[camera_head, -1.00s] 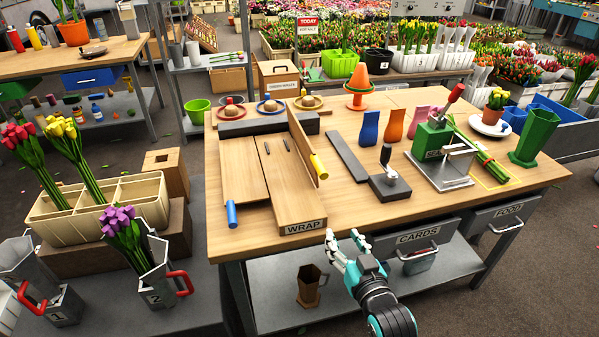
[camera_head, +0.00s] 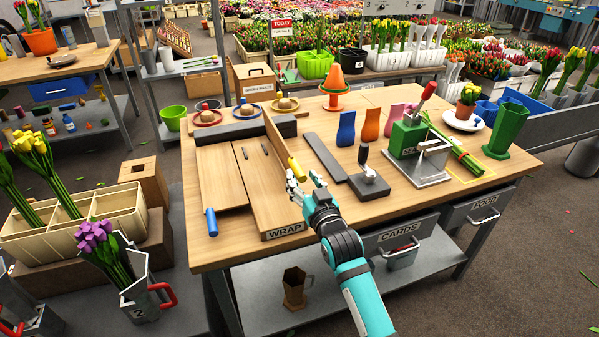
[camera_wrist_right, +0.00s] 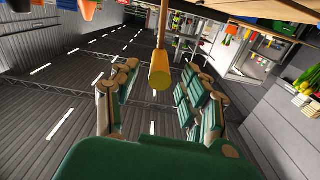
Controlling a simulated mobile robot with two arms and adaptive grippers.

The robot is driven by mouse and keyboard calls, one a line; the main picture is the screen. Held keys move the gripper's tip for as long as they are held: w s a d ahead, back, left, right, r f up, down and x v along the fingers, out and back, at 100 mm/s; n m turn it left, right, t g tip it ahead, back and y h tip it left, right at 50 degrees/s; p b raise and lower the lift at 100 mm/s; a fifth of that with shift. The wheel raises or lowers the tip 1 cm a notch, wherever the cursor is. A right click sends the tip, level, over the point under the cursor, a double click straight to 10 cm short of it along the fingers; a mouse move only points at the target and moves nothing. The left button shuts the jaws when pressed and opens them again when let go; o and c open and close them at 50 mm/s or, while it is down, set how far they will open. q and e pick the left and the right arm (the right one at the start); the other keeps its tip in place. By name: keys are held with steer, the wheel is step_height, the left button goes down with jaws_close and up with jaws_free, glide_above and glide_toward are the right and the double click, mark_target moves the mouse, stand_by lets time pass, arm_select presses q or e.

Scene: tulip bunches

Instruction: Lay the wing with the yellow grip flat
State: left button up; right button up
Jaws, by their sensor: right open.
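The wing with the yellow grip (camera_head: 279,143) stands raised on edge along the right side of the wrap board (camera_head: 262,195). Its yellow grip (camera_head: 297,168) sticks out at the near end. My right gripper (camera_head: 303,183) is open just in front of the grip. In the right wrist view the yellow grip (camera_wrist_right: 159,77) shows between the open fingers, with no clear contact. The wing with the blue grip (camera_head: 220,180) lies flat on the left, its blue grip (camera_head: 211,222) at the near edge. My left gripper is not in view.
A dark flat bar (camera_head: 324,157) and a dark block with an upright handle (camera_head: 369,184) lie right of the board. A grey block (camera_head: 218,134) and several hats stand behind it. A green press (camera_head: 407,138) and colored vases stand farther right.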

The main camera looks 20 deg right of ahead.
mark_target(299, 173)
steer(key=shift+w, duration=1.5)
steer(key=shift+c, duration=0.3)
jaws_close()
